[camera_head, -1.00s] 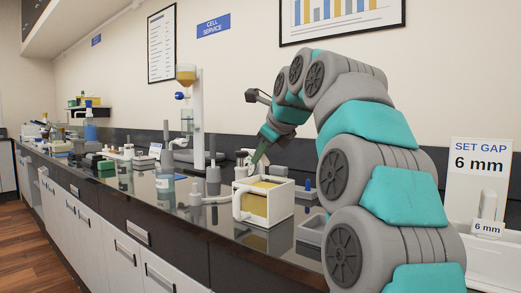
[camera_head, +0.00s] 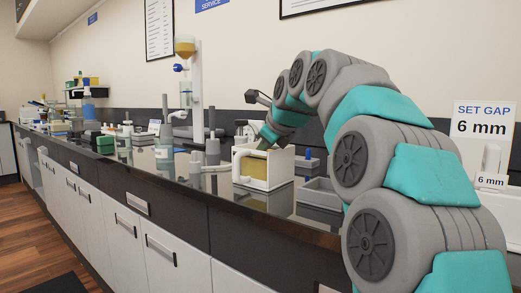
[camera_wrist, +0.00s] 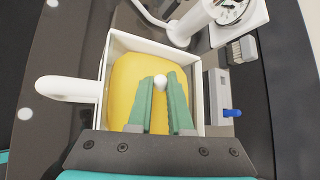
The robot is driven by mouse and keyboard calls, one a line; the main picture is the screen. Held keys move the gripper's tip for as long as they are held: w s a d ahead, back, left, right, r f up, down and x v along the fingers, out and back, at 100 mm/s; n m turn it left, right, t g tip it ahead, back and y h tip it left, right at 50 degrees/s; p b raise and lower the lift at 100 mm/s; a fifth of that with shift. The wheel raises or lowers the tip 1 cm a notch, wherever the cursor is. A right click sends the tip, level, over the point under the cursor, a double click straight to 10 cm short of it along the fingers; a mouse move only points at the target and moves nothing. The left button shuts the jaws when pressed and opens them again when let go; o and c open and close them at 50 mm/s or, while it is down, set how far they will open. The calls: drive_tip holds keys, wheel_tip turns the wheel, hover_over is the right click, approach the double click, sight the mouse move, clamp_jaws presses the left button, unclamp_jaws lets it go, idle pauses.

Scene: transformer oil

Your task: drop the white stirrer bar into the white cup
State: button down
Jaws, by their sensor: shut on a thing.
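The white cup (camera_wrist: 119,41) is a square, open-topped vessel with a handle at its left and yellow oil (camera_wrist: 127,77) inside. In the head view the cup (camera_head: 283,172) stands on the dark bench, with a yellow front panel. My gripper (camera_wrist: 161,84) has green fingers, and they are shut on the white stirrer bar (camera_wrist: 161,81). Only the bar's rounded white end shows between the fingertips. In the wrist view the fingertips and bar lie over the oil, within the cup's walls. I cannot tell whether they touch the oil.
A white stand with a round dial (camera_wrist: 229,11) is behind the cup. A grey tray (camera_head: 320,192) and a blue-topped item (camera_wrist: 232,113) are to its right. Grey posts (camera_head: 212,150) stand at its left. A glass column on a stand (camera_head: 197,100) rises further left.

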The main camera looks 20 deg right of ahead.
idle(0.4)
drive_tip(key=c, duration=0.8)
unclamp_jaws()
drive_tip(key=shift+o, duration=0.2)
drive_tip(key=shift+s, duration=0.15)
drive_tip(key=v, duration=0.7)
drive_tip(key=shift+s+r, duration=0.2)
drive_tip(key=shift+r, duration=0.05)
